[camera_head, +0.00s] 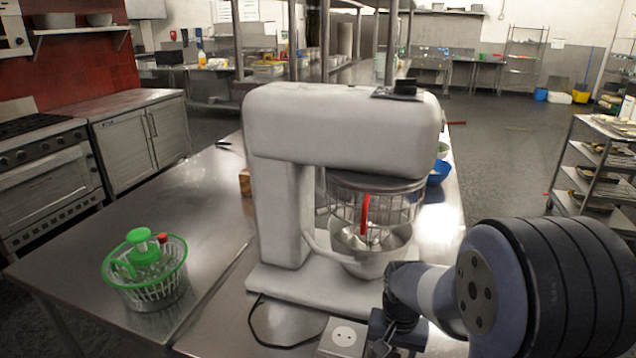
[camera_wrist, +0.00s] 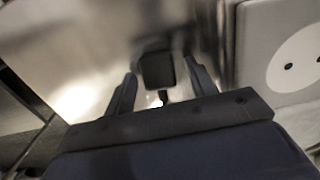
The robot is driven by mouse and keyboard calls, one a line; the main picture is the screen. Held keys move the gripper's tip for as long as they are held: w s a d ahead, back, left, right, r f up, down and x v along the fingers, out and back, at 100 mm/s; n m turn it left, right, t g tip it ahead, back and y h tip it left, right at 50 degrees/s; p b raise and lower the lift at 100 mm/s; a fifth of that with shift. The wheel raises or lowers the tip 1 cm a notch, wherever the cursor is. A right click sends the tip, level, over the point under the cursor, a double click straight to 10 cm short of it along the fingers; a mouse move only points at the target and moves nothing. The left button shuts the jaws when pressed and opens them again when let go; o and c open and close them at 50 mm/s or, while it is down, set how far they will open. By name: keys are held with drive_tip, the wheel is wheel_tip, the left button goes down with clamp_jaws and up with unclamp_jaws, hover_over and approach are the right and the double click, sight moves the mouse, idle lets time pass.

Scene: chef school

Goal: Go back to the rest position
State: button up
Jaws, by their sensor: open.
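My gripper (camera_wrist: 163,80) is open in the wrist view, its two dark fingers spread apart and pointing at a shiny metal surface. A small black block (camera_wrist: 157,69), which looks like a plug, shows between the fingertips. I cannot tell if they touch it. In the head view my arm reaches in from the lower right, and my gripper is low, beside a socket box (camera_head: 343,338) at the bottom edge. The fingertips are hidden there. The socket box's white face also shows at the right of the wrist view (camera_wrist: 297,45).
A large white stand mixer (camera_head: 340,122) with a metal bowl stands on the steel table (camera_head: 110,245), close to my arm. Its black cord (camera_head: 262,325) lies in front. A green salad spinner (camera_head: 145,280) stands left; a blue bowl (camera_head: 438,174) is behind. A shelf rack (camera_head: 590,165) stands right.

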drive_tip(key=shift+r+p, duration=0.4)
drive_tip(key=shift+p, duration=0.15)
